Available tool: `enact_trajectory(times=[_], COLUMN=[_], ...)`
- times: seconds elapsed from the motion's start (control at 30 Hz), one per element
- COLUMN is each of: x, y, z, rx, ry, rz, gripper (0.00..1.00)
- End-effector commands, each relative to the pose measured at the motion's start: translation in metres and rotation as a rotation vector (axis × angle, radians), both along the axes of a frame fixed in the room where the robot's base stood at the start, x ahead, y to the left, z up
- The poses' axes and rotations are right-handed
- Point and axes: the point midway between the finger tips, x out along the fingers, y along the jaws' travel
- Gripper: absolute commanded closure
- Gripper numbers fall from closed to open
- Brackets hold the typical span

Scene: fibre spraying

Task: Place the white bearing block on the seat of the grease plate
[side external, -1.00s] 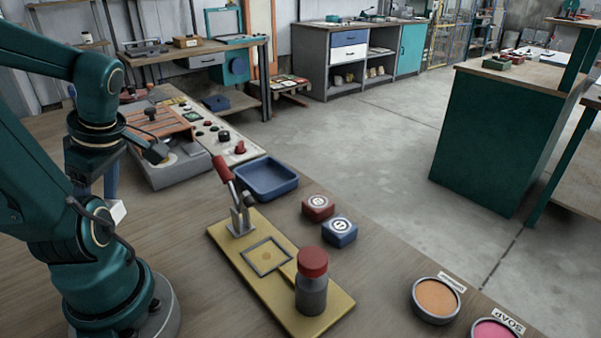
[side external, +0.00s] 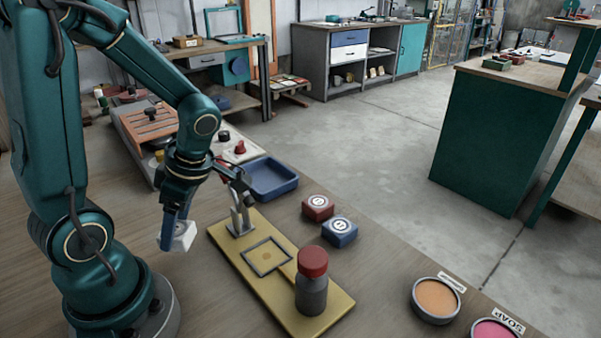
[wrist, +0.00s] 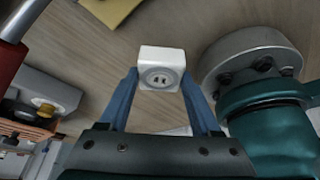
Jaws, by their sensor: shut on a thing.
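My gripper (side external: 172,232) is shut on the white bearing block (side external: 182,238), which hangs from the fingers left of the plate. In the wrist view the white block (wrist: 162,57) sits between the blue fingertips, with a round marked face showing. The yellow grease plate (side external: 292,312) lies on the bench, apart from the block. Its seat is a dark square frame (side external: 246,256) with a brown spot inside. A toggle clamp (side external: 240,220) stands at the plate's far end, and a grey bottle with a red cap (side external: 312,290) is at the near end.
A blue tray (side external: 270,192) lies behind the plate. A red block (side external: 317,207) and a blue block (side external: 339,231) lie to its right. Orange (side external: 436,298) and pink (side external: 495,330) dishes are at the front right. A control box with knobs (side external: 240,150) stands behind.

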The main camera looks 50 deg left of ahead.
Motion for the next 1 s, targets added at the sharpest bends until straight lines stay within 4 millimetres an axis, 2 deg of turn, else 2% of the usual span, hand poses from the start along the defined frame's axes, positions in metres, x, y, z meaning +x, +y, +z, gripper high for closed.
enact_trajectory(times=[0.4,0.87,0.9,0.93,0.97,1.0], x=[0.0,0.0,0.001,0.001,0.001,0.001], y=[0.0,0.0,0.0,0.0,0.0,0.0], z=[-0.038,-0.044,-0.043,-0.043,-0.043,-0.043], rx=[-0.001,0.0,0.0,0.001,0.001,0.001], ry=[0.004,0.002,0.0,-0.001,-0.001,-0.001], rz=[0.0,-0.001,0.0,0.0,0.0,0.0], gripper=[1.0,1.0,0.24,0.13,0.06,0.06])
